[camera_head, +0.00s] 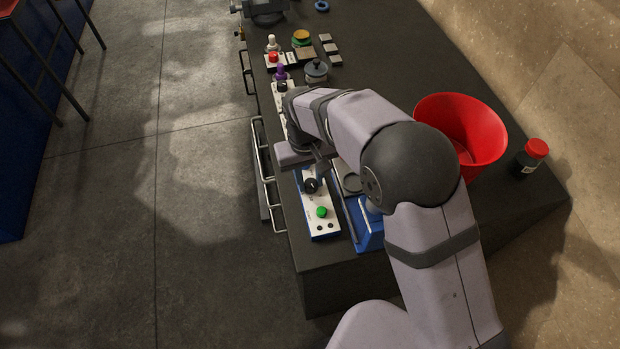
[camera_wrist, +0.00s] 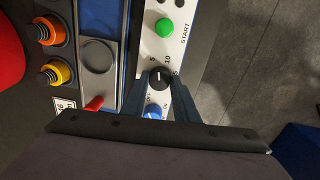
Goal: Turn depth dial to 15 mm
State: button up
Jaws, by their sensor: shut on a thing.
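The black depth dial (camera_wrist: 160,78) sits on the white control panel (camera_wrist: 205,45), with 5 and 10 printed near it on the side of the green button. Its white pointer line lies about upright in the wrist view, roughly between these numbers; the exact reading is too small to tell. My gripper (camera_wrist: 159,83) has one finger on each side of the dial and is shut on it. In the head view the dial (camera_head: 311,187) shows just below my gripper (camera_head: 318,172). The other scale marks are partly hidden by a finger.
A green START button (camera_wrist: 164,29) and a blue knob (camera_wrist: 154,111) flank the dial. Beside the panel are a red lever (camera_wrist: 94,104) and orange (camera_wrist: 48,31) and yellow (camera_wrist: 55,72) parts. A red bin (camera_head: 462,130) and a dark bottle (camera_head: 529,157) stand to the right.

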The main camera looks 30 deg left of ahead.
jog(key=m, duration=0.4)
jog(key=shift+w+m, duration=0.15)
jog(key=shift+m, duration=0.15)
jog(key=m, duration=0.3)
jog(key=shift+m, duration=0.3)
jog(key=m, duration=0.4)
jog(key=shift+w+r+g, duration=0.1)
jog(key=shift+g, duration=0.2)
jog(key=shift+m, duration=2.2)
jog(key=o, duration=1.1)
jog(key=shift+c, duration=0.2)
